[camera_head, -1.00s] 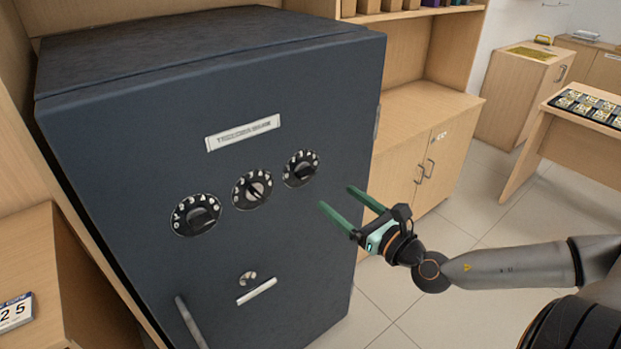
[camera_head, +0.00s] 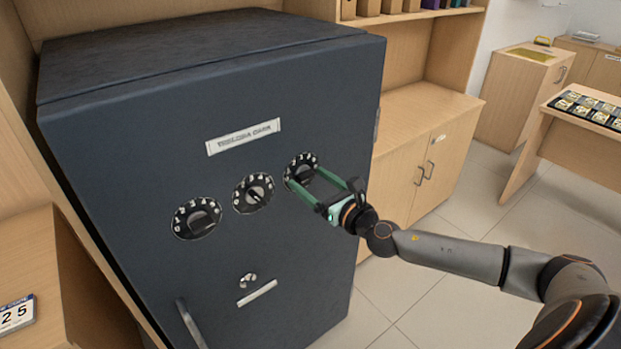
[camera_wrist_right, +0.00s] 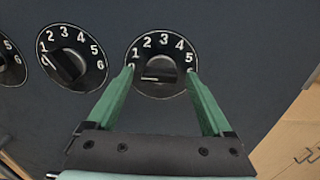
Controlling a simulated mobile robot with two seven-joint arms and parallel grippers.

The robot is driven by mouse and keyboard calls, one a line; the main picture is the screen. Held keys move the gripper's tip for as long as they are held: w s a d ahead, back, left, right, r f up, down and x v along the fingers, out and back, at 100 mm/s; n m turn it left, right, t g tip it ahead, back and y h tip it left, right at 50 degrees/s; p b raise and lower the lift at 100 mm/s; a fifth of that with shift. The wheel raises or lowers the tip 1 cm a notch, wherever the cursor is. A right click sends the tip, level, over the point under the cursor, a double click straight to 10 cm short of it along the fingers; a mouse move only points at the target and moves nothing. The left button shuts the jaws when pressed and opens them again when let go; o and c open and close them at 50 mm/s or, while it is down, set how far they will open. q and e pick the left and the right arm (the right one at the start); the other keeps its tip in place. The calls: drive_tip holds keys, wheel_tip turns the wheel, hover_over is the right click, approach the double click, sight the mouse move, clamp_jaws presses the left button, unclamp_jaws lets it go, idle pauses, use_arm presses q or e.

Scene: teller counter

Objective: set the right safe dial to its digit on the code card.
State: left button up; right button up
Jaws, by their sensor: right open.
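The right safe dial (camera_head: 294,163) is a black disc with white digits and a bar-shaped knob, on the dark safe door. In the right wrist view the right dial (camera_wrist_right: 160,47) has its knob bar lying nearly level, its white mark toward the left. My right gripper (camera_head: 304,176) is open, its green fingers reaching to the left and right edges of this dial, with the knob between them. I cannot tell whether they touch it. The fingers hide the dial's lowest digits. The code card (camera_head: 15,314) at the lower left shows 2 and 5; its left part is cut off. My left gripper is out of view.
The middle dial (camera_head: 253,193) and left dial (camera_head: 196,218) are to the left of the right dial. A label plate (camera_head: 243,137) is above them, and a door handle (camera_head: 190,325) is below. A wooden cabinet (camera_head: 405,185) stands right of the safe.

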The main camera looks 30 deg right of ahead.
drive_tip(key=shift+w, duration=0.35)
clamp_jaws()
idle(0.6)
